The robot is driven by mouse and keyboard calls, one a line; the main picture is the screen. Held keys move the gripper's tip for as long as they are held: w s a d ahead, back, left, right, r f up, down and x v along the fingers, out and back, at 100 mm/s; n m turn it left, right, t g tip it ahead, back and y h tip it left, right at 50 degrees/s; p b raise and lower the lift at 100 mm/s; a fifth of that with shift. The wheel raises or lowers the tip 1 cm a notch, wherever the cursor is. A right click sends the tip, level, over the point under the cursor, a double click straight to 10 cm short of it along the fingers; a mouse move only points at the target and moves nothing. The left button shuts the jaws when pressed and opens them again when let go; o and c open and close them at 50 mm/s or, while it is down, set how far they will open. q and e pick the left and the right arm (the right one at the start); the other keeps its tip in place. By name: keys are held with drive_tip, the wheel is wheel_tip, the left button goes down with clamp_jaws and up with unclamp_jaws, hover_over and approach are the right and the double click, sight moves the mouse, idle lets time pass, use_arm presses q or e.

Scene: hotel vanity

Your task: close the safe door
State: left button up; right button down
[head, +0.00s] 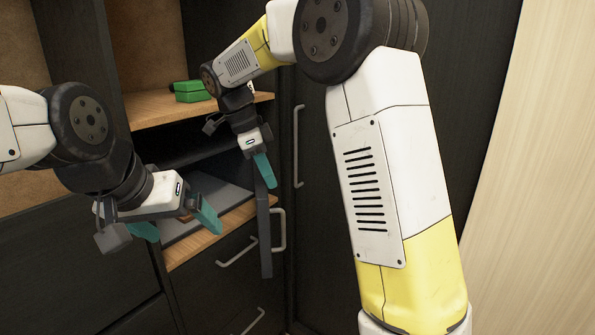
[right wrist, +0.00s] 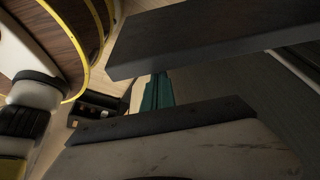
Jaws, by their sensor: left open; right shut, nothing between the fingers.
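The safe (head: 195,146) is a dark box in the cabinet niche, with a dark interior. A narrow dark grey slab (head: 264,235), which looks like its door seen nearly edge-on, stands open at the right and sticks out towards me. My right gripper (head: 271,185) is shut and empty, its teal fingers pointing down by the top of the slab; I cannot tell whether they touch. The teal fingers also show in the right wrist view (right wrist: 156,92), between dark flat surfaces. My left gripper (head: 183,234) is open and empty, in front of the niche at the left.
A wooden shelf (head: 150,108) above the safe carries green boxes (head: 192,92). A wooden ledge (head: 188,254) lies below, over drawers with metal handles (head: 237,252). A tall dark cabinet door with a long handle (head: 298,147) stands at the right, behind my right arm.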

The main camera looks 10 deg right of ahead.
drive_tip(key=a, duration=1)
drive_tip(key=shift+w+a+m, duration=0.3)
drive_tip(key=shift+w, duration=0.15)
